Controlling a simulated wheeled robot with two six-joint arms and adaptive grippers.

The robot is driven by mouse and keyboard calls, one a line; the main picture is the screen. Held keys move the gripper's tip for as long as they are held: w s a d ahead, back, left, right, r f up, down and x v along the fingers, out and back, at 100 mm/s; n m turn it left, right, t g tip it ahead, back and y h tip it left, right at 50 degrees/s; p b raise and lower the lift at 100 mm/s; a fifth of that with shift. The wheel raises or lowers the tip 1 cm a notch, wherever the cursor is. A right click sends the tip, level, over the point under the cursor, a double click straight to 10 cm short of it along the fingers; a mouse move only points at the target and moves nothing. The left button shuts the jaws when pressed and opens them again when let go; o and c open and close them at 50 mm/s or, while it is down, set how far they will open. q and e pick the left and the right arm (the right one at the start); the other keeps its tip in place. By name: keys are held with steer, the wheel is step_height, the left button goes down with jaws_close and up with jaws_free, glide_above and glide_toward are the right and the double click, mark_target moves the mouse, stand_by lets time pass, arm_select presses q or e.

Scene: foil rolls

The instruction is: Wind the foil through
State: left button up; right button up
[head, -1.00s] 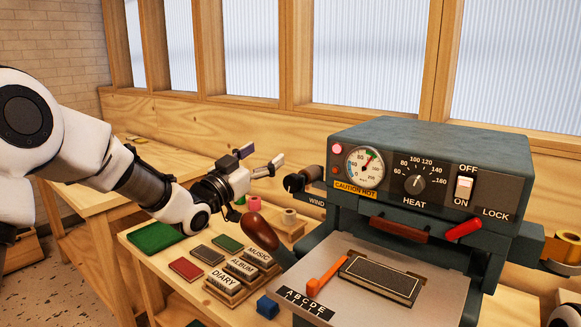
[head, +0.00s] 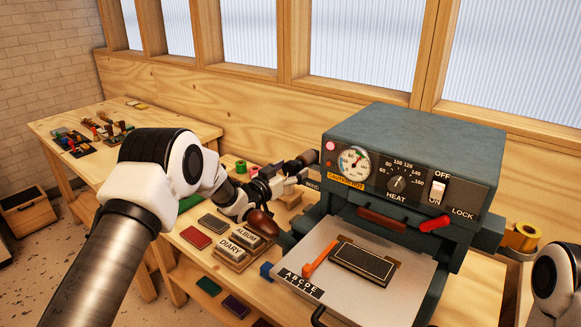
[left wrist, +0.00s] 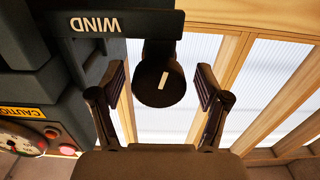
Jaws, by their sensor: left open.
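The dark round WIND knob (left wrist: 160,88) with a white mark fills the space ahead of my left palm in the left wrist view. The WIND label (left wrist: 95,24) is on the bracket beside it. My left gripper (head: 287,174) is open at the left side of the grey press (head: 410,145), its fingers on either side of the knob with visible gaps. In the head view the gripper partly hides the knob. A gold foil roll (head: 522,237) sits on the press's right side. My right gripper is out of view.
A block (head: 362,263) lies on the press's plate (head: 335,235) by an orange lever (head: 320,257). A brown-handled lever (head: 262,222) stands close under my left gripper. Label blocks (head: 238,248) and colored pads lie on the bench. A side table (head: 70,120) holds tools.

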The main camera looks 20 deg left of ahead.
arm_select(q)
steer(key=shift+s+r, duration=0.1)
steer(key=shift+s, duration=0.05)
steer(key=c, duration=1.2)
steer(key=shift+f+m+b, duration=0.2)
steer(key=shift+m+b, duration=0.5)
steer(key=shift+b, duration=0.35)
steer(key=m+b, duration=0.7)
steer(key=b, duration=0.2)
steer(key=shift+f+m, duration=0.15)
steer(key=shift+m, duration=0.15)
steer(key=m+b, duration=0.8)
steer(key=b, duration=0.3)
steer(key=shift+m, duration=0.4)
steer(key=shift+r+m+b, duration=0.35)
steer(key=shift+m+b, duration=0.65)
steer(key=shift+m, duration=0.1)
